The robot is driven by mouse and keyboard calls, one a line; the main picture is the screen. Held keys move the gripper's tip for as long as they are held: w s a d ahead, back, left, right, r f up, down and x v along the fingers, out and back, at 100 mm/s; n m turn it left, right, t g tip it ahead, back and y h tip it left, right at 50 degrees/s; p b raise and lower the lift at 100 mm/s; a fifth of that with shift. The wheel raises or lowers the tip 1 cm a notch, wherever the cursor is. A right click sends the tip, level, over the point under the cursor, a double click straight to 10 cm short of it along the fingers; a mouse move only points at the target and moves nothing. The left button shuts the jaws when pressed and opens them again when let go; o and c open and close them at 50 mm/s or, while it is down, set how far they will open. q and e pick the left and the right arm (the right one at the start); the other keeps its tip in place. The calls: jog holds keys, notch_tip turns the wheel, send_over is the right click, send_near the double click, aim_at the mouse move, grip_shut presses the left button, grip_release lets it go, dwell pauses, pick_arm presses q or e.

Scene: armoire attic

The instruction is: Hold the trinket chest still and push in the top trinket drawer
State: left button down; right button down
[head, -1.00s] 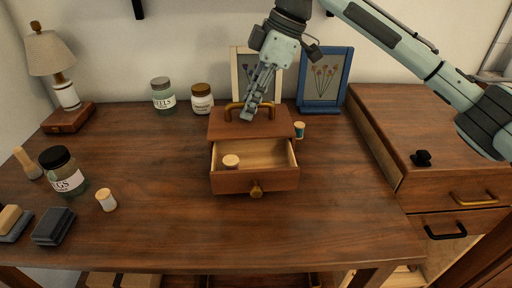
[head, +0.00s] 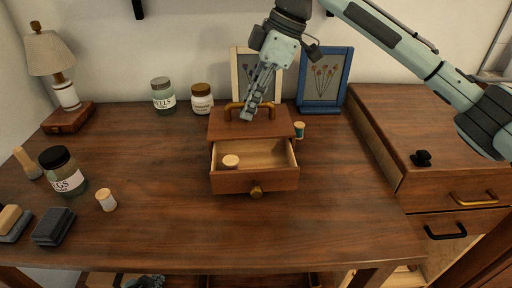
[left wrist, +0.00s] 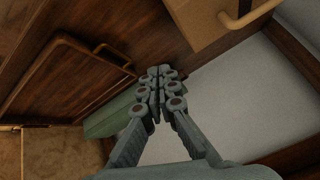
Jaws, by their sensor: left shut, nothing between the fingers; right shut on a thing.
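The trinket chest (head: 222,127) is a small brown wooden box standing on the table, with a brass carry handle (head: 231,109) on its lid. Its top drawer (head: 228,183) is pulled far out toward me, with a round brass knob (head: 256,191) on its front. A pale wooden-topped spool (head: 231,161) is inside at the left. My right gripper (head: 247,112) is shut on the carry handle from above. My left gripper (head: 145,281) is just visible at the bottom edge, below the table's front. In the left wrist view (left wrist: 158,80) its fingers are shut and empty.
A teal spool (head: 299,130) stands right of the chest. Jars (head: 202,99) and picture frames (head: 325,78) stand behind. A jar (head: 62,171), a spool (head: 106,200) and dark blocks (head: 53,226) are at left. The tabletop (head: 290,235) before the drawer is clear.

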pick_arm(q)
jog(key=s+d+r+m+g+h, duration=0.3)
jog(key=s+r+m+g+h, duration=0.85)
jog(key=s+r+m, duration=1.1)
jog(key=s+d+r+m+g, duration=0.25)
jog(key=d+r+m, duration=0.45)
jog(key=d+m, duration=0.65)
jog(key=s+d+r+m+g, duration=0.1)
jog(key=s+d+r+m, duration=0.3)
jog(key=d+r+m, duration=0.7)
jog(key=w+d+f+m+t+y, duration=0.15)
jog(key=w+m+y, duration=0.55)
jog(key=w+m, duration=0.75)
jog(key=w+r+m+t+y, duration=0.4)
jog(key=w+r+m+t, duration=0.2)
jog(key=w+r, duration=0.5)
jog(key=f, duration=0.3)
jog(key=s+f, duration=0.1)
jog(key=f, duration=0.5)
jog(key=shift+s+a, duration=0.25)
jog(key=shift+f, duration=0.1)
